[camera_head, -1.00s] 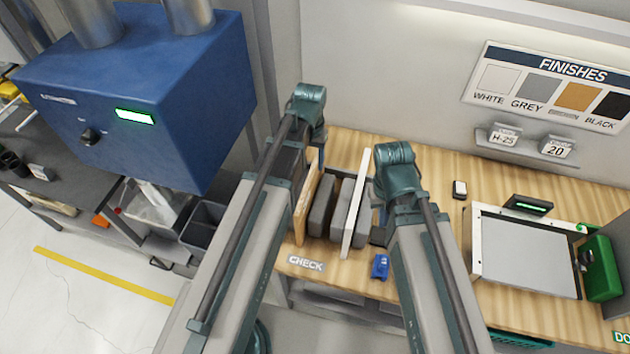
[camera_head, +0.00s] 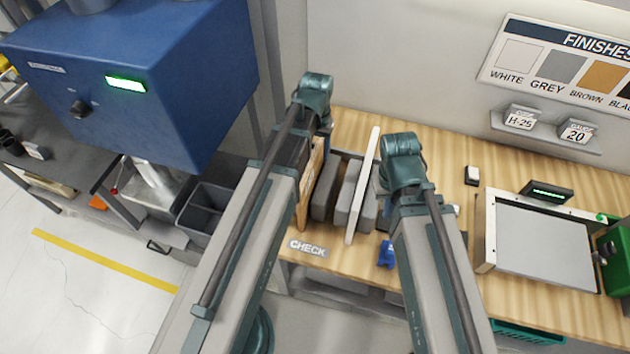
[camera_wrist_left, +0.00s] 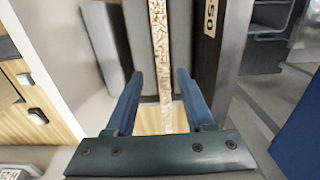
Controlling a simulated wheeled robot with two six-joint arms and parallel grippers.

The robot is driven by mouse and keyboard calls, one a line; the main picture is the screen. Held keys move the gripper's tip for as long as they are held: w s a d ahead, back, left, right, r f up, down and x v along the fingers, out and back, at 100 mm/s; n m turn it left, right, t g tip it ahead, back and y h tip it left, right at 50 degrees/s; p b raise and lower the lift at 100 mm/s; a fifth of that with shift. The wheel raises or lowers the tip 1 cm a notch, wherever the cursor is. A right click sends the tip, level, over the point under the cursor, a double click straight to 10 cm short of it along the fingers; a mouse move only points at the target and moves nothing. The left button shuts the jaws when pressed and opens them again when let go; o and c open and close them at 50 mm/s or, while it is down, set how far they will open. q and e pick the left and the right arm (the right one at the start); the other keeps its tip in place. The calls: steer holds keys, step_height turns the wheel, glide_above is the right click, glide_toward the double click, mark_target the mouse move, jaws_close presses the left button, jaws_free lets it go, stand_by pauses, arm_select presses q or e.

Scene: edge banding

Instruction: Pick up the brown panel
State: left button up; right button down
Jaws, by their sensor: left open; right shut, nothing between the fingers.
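The brown panel (camera_head: 311,185) stands on edge at the left end of a row of upright pieces on the wooden bench. In the left wrist view its rough, pale chipboard edge (camera_wrist_left: 158,50) runs between the two blue fingers of my left gripper (camera_wrist_left: 160,78). Those fingers are open, with a gap on each side of the panel. In the head view the left fingers are hidden behind the arm. My right gripper (camera_head: 403,170) is over the bench, right of the white panel; it is shut and empty, its fingers mostly hidden.
Grey blocks (camera_head: 325,190) and a white-faced panel (camera_head: 363,185) stand close to the right. A dark labelled upright (camera_wrist_left: 218,50) is close on the other side. A blue object (camera_head: 387,254) and a CHECK label (camera_head: 308,248) lie in front. A blue machine (camera_head: 160,80) stands left.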

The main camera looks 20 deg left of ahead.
mark_target(315, 165)
arm_select(q)
steer(key=shift+f+b, duration=0.35)
steer(key=shift+f, duration=0.5)
arm_select(e)
steer(key=shift+f, duration=0.85)
arm_select(q)
steer(key=f+b, duration=0.5)
steer(key=shift+a+f, duration=0.15)
steer(key=shift+a, duration=0.1)
arm_select(e)
step_height(315, 165, down, 5)
steer(key=shift+f, duration=0.1)
arm_select(q)
jaws_close()
